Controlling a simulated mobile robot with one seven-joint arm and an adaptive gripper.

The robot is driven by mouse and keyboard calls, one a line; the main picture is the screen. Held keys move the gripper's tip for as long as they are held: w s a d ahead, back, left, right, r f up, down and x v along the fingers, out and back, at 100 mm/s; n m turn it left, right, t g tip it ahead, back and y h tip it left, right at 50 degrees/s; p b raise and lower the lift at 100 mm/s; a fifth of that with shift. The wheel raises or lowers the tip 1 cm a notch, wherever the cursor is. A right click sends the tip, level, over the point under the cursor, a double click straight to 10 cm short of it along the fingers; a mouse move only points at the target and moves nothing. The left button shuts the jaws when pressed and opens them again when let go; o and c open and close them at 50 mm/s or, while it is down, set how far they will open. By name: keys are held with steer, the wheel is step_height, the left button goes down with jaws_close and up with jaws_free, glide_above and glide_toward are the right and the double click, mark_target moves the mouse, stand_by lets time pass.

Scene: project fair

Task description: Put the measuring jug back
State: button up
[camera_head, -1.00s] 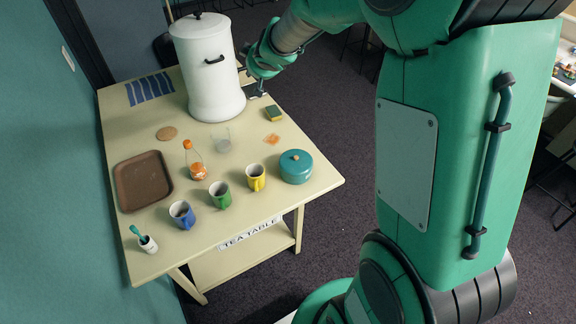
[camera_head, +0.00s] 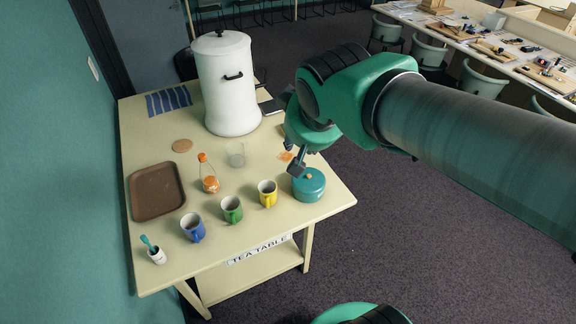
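A clear, see-through vessel (camera_head: 235,155), which looks like the measuring jug, stands upright on the tea table (camera_head: 215,240), in front of the white urn. It is small in the picture, and its markings cannot be made out. My gripper (camera_head: 297,168) hangs to the right of the vessel, apart from it. Its dark fingers are just above or behind the teal lidded pot (camera_head: 309,187); I cannot tell whether they touch it. Nothing is visibly held, and the finger opening is too small to judge.
A white urn (camera_head: 228,90) stands at the back. An orange-capped bottle (camera_head: 208,178) is left of the vessel. Blue (camera_head: 193,228), green (camera_head: 231,210) and yellow (camera_head: 267,194) mugs line the front. A brown tray (camera_head: 157,191), cork mat (camera_head: 182,146) and blue-striped cloth (camera_head: 168,100) lie left.

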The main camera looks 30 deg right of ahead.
steer(key=s+a+f+g+y, duration=0.1)
steer(key=s+a, duration=0.4)
steer(key=s, duration=0.5)
steer(key=shift+a+f+n+y, duration=0.2)
steer(key=shift+f+n+y, duration=0.1)
steer(key=shift+f+y, duration=0.15)
steer(key=shift+f, duration=0.1)
step_height(320, 180, down, 9)
steer(key=b, duration=0.8)
steer(key=shift+r+b, duration=0.2)
steer(key=shift+b, duration=0.2)
step_height(320, 180, down, 12)
steer(key=b, duration=1.2)
